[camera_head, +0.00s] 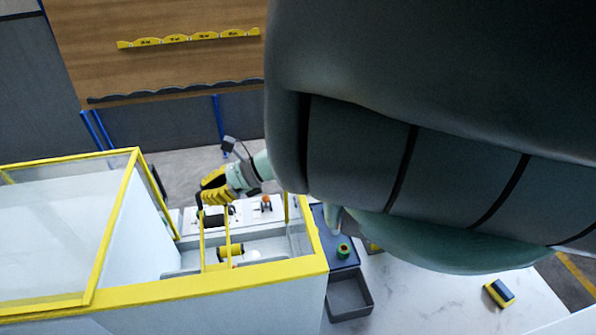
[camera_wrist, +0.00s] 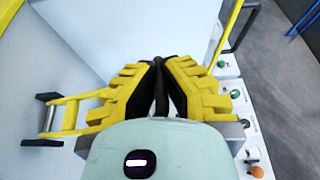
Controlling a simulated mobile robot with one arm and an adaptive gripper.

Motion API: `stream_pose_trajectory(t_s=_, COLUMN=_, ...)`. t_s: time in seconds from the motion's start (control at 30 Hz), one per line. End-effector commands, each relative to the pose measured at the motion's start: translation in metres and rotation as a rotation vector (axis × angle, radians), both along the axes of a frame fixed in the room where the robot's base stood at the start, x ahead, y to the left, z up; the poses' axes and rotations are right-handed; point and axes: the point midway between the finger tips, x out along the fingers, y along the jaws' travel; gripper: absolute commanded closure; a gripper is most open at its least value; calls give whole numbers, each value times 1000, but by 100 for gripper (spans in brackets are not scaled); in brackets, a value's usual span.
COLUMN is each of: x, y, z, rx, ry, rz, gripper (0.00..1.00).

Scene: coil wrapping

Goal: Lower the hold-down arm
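The hold-down arm (camera_head: 203,245) is a yellow frame standing raised at the wrapping machine in the head view. In the wrist view, its yellow bars (camera_wrist: 72,113) carry a metal roller with black ends at the left. My gripper (camera_head: 201,196) has yellow, ribbed fingers and is at the upper end of this arm. In the wrist view, the black fingertips of my gripper (camera_wrist: 161,75) come together around a narrow dark piece, which looks like the arm's handle. The contact itself is mostly hidden by the fingers. A yellow and black coil (camera_head: 231,250) lies below in the machine.
The machine's yellow-edged housing (camera_head: 170,287) surrounds the work area. A clear guard (camera_head: 60,230) stands at the left. A white control panel (camera_wrist: 240,115) with buttons is close to the gripper's right. A grey bin (camera_head: 349,294) and a white table (camera_head: 430,300) are at the right.

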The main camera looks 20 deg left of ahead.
Motion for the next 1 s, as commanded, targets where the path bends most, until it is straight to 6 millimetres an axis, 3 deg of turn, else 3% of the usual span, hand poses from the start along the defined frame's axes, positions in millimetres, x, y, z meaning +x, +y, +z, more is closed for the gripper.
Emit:
stream_pose_trajectory(t_s=0.33, x=-2, y=1, z=0, rx=1, ry=1, rz=6, gripper=100)
stream_pose_trajectory(t_s=0.4, x=-2, y=1, z=0, rx=1, ry=1, rz=6, gripper=87)
stream_pose_trajectory(t_s=0.67, x=-2, y=1, z=0, rx=2, ry=1, rz=5, gripper=60)
stream_pose_trajectory(t_s=1.0, x=1, y=-3, z=2, rx=0, ry=0, rz=2, gripper=59)
